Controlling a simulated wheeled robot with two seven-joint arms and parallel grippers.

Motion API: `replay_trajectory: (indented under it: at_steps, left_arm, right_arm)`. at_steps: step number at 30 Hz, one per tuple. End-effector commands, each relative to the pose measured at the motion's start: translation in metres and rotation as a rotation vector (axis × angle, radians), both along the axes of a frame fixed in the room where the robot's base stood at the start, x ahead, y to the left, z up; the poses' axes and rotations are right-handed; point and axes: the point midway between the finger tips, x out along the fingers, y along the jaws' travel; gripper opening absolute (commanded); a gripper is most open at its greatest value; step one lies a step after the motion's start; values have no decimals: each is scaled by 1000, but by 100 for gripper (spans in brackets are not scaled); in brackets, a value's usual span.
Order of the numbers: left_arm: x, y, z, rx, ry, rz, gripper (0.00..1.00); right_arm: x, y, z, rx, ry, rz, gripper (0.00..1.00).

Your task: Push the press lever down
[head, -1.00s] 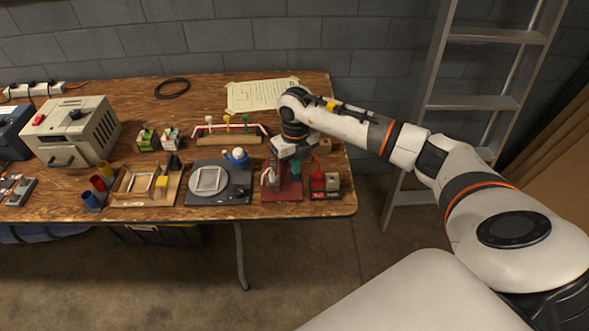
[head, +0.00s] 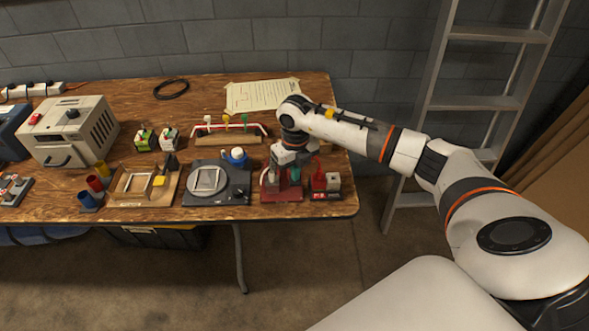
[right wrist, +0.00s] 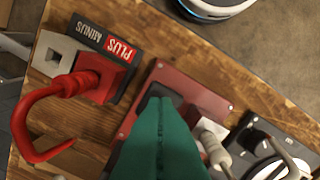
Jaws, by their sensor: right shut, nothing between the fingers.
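The press is on a dark red base plate (head: 283,195) near the front right of the bench; the plate also shows in the right wrist view (right wrist: 205,93). A pale grey, rod-like part (right wrist: 213,140), possibly the lever, stands on its side away from the PLUS/MINUS block; the arm partly hides the press. My right gripper (head: 295,180) points down over the plate. Its teal fingers (right wrist: 160,108) are together and empty, their tips by a dark block on the plate. Contact cannot be told. My left gripper is not in view.
A block marked PLUS and MINUS (right wrist: 104,42) with a red hooked lead stands close beside the press. A dark unit with a round plate (head: 217,198) is on the other side. The bench's right edge is near. A ladder (head: 470,103) leans behind my right arm.

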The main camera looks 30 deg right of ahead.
Motion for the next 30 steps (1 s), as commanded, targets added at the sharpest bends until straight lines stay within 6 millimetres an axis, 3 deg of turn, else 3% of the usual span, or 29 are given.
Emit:
replay_trajectory:
  at_steps: [30]
  left_arm:
    - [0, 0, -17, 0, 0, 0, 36]
  right_arm:
    - [-1, 0, -24, 0, 4, 0, 0]
